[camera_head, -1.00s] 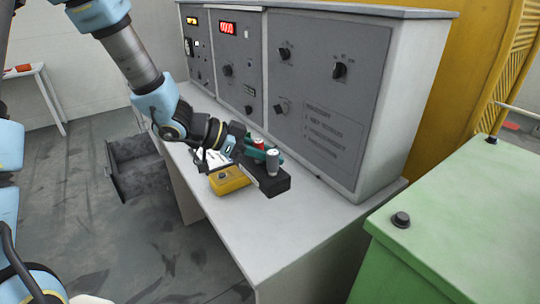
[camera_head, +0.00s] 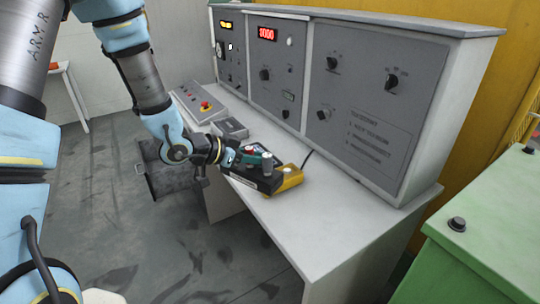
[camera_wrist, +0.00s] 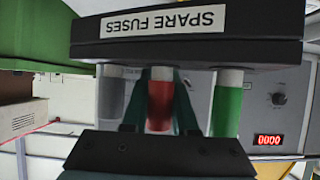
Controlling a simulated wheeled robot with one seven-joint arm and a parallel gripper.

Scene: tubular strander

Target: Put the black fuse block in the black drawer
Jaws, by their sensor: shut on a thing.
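The black fuse block (camera_head: 266,184) carries grey, red and green fuses. In the wrist view the block (camera_wrist: 190,52) shows a "SPARE FUSES" label, upside down, and fills the top. My gripper (camera_head: 250,156) is shut on the block, its teal fingers on both sides of the red fuse (camera_wrist: 160,100). The block is over the desk's front edge, overlapping the yellow device in the picture; its exact height is unclear. The black drawer (camera_head: 165,186) stands open at the desk's left, lower than the desktop; my arm partly hides it.
The yellow device (camera_head: 291,180) lies on the desk (camera_head: 330,225) just right of the block. A dark grey box (camera_head: 230,127) and a panel with a red button (camera_head: 205,105) are farther back. The control cabinet (camera_head: 365,95) rises behind. A green cabinet (camera_head: 490,225) stands at right.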

